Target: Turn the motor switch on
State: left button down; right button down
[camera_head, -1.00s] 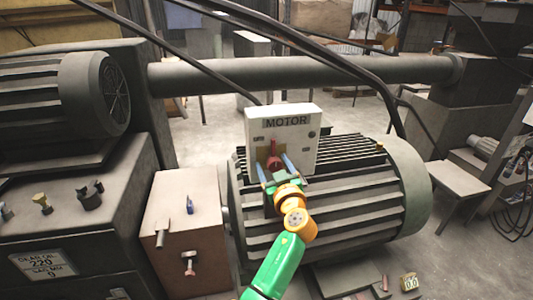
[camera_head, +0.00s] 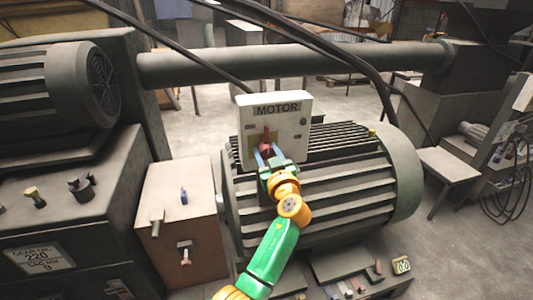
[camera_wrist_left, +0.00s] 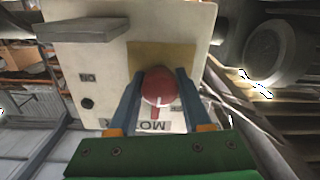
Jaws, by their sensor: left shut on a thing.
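The motor switch is a red knob (camera_head: 266,147) on a white box (camera_head: 292,113) labelled MOTOR, which stands on the large ribbed motor (camera_head: 335,190) in the head view. My left gripper (camera_head: 266,153) reaches up to the box front, its blue fingers on either side of the knob and shut on it. In the left wrist view the round red knob (camera_wrist_left: 157,86) sits between the two fingers (camera_wrist_left: 160,105), with its small pointer towards the MOTOR lettering. A tan plate lies behind the knob. My right gripper is not in view.
A brown box (camera_head: 182,211) with small levers stands left of the motor. A grey machine cabinet (camera_head: 60,225) is at the far left. A thick pipe (camera_head: 290,62) and black cables run behind the MOTOR box. Small blocks lie at the lower right.

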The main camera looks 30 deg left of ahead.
pick_arm(q)
jog(key=m, duration=0.3)
jog(key=shift+b, duration=0.4)
jog(key=m, duration=0.5)
jog(key=m+p, duration=0.1)
jog(key=m, duration=0.3)
jog(key=shift+r, duration=0.15)
jog(key=shift+m+p, duration=1.05)
jog(key=shift+m, duration=1.45)
jog(key=shift+c, duration=1.7)
grip_release()
